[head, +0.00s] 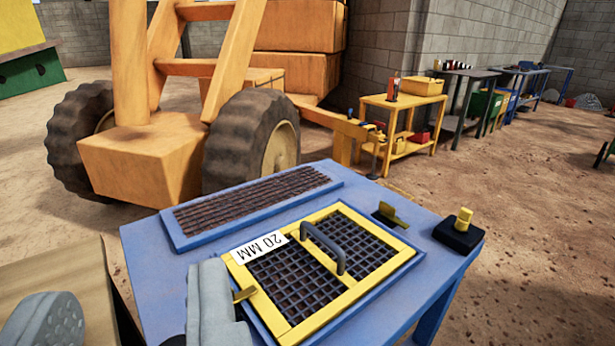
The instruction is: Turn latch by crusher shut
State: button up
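A blue table (160,270) carries a yellow-framed screen (375,278) with dark mesh, a grey handle and a "20 MM" label. One small yellow latch tab (245,293) shows at the screen's left edge, partly hidden by a grey finger. Another olive-yellow latch (392,214) sits on a dark base beyond the screen's right far corner, its tab pointing away from the frame. My gripper (128,308) shows at the lower left as two grey fingers set well apart, with nothing seen between them. The right finger is beside the left tab; whether they touch is unclear.
A black box with a yellow knob (460,232) stands at the table's right corner. A second dark mesh in a blue frame (180,234) lies along the far side. A large orange machine (150,155) with black tyres stands behind. A yellow workbench (398,104) is farther back; sandy ground is open at right.

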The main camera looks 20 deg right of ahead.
aim_at(390, 213)
jog(key=i+l+z, duration=0.2)
jog(key=l, duration=0.15)
jog(key=i+l+z, duration=0.15)
jog(key=l, duration=0.2)
jog(key=i+l+z, duration=0.2)
jog(key=l, duration=0.15)
